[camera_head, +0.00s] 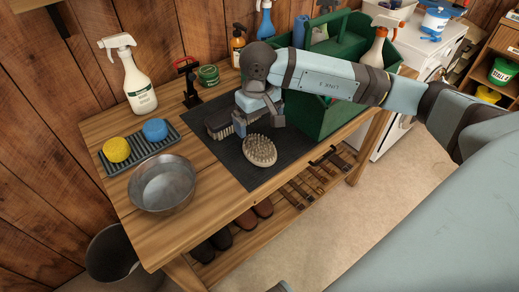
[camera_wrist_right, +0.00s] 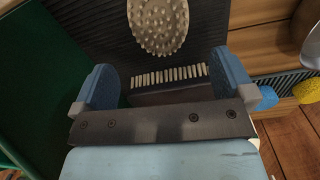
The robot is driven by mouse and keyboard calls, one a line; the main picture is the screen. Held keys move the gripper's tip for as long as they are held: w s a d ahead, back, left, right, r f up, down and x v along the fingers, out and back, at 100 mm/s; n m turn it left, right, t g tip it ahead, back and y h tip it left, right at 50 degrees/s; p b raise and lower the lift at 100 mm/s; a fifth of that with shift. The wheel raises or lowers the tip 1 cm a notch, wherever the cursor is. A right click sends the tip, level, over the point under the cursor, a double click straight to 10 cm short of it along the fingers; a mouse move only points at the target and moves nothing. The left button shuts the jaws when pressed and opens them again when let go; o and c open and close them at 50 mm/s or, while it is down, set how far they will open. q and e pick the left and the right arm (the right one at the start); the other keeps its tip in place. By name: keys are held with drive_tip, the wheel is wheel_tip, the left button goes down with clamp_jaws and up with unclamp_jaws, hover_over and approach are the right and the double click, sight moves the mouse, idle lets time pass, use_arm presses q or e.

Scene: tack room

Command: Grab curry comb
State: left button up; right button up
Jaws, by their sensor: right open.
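An oval pale pad covered in nubs (camera_head: 260,151), which looks like the curry comb, lies nubs up on the dark mat (camera_head: 230,160) on the wooden table. My right gripper (camera_head: 258,117) is open just beyond it, over the mat. In the right wrist view the nubbed pad (camera_wrist_right: 157,25) is ahead of the open fingertips (camera_wrist_right: 168,80), apart from them. Between the fingers a row of pale bristles or teeth (camera_wrist_right: 168,76) shows; its body is partly hidden by the gripper. A dark brush (camera_head: 218,123) lies left of the gripper. My left gripper is not in view.
A green caddy (camera_head: 315,115) stands close right of the gripper. A metal bowl (camera_head: 164,186), a tray with yellow (camera_head: 116,149) and blue (camera_head: 155,129) sponges and a spray bottle (camera_head: 137,85) are at left. The mat's front part is clear around the pad.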

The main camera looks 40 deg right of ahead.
sight(260, 146)
wheel_tip(260, 146, down, 10)
drive_tip(key=shift+d+r, duration=0.1)
drive_tip(key=shift+r, duration=0.1)
drive_tip(key=shift+s, duration=0.1)
drive_tip(key=c, duration=0.7)
